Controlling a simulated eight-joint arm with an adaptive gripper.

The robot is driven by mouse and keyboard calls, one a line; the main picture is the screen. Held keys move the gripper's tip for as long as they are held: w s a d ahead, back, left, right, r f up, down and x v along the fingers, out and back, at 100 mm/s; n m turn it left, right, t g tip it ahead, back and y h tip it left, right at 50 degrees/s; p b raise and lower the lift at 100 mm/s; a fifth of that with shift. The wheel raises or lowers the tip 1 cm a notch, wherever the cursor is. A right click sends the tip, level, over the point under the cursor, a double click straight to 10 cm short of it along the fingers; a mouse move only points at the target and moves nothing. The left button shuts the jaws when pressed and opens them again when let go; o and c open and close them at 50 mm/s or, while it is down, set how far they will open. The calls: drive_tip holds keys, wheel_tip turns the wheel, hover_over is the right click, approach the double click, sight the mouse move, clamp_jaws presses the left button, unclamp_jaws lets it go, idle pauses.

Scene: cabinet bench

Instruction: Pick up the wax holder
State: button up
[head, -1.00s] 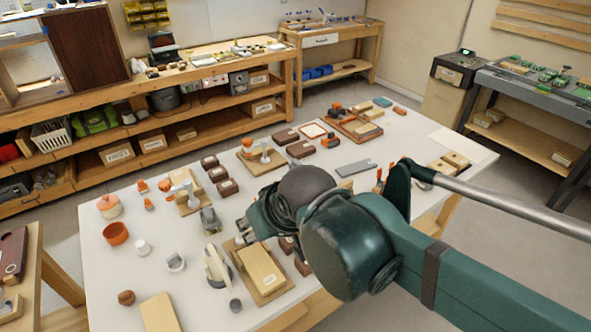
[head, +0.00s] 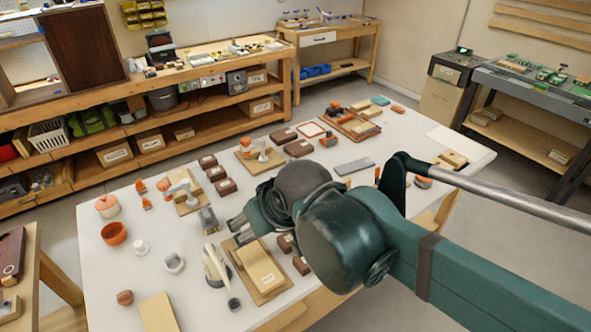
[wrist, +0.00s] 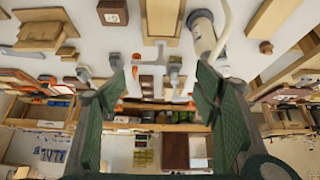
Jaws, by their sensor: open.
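I cannot tell for certain which piece is the wax holder. Small candidates on the white table (head: 110,265) are a white jar-like piece (head: 140,247), a grey-white round holder (head: 174,263) and a grey block-like piece (head: 208,219). My gripper (head: 236,229) is above the table, close to the right of the grey piece and behind a board with a wooden block (head: 260,268). In the wrist view my gripper (wrist: 160,88) has its two green fingers wide apart, with nothing held between them. Small grey pieces (wrist: 175,72) show beyond the fingers.
An orange bowl (head: 114,233) and a lidded pot (head: 108,206) are at the left. Dark brown blocks (head: 216,173) stand behind.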

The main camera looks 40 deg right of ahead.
drive_tip(key=w+d+r+n+g+p, duration=0.1)
drive_tip(key=w+d+r+n, duration=0.15)
drive_tip(key=w, duration=0.35)
drive_tip(key=w+d+r+n+g+p, duration=0.1)
drive_tip(key=w+d+r+n, duration=0.1)
drive_tip(key=w+d+n, duration=0.3)
drive_tip(key=n+g+p, duration=0.5)
drive_tip(key=n+p, duration=0.2)
drive_tip(key=n, duration=0.3)
hover_over(295, 161)
drive_tip(key=f, duration=1.8)
drive_tip(key=shift+s+a+f, duration=0.15)
drive_tip(key=shift+a+f, duration=0.1)
drive_tip(key=shift+d+f+n, duration=0.25)
drive_tip(key=shift+d+f, duration=0.05)
drive_tip(key=shift+f, duration=0.05)
drive_tip(key=shift+f, duration=0.15)
drive_tip(key=shift+f+b, duration=0.4)
drive_tip(key=shift+f, duration=0.75)
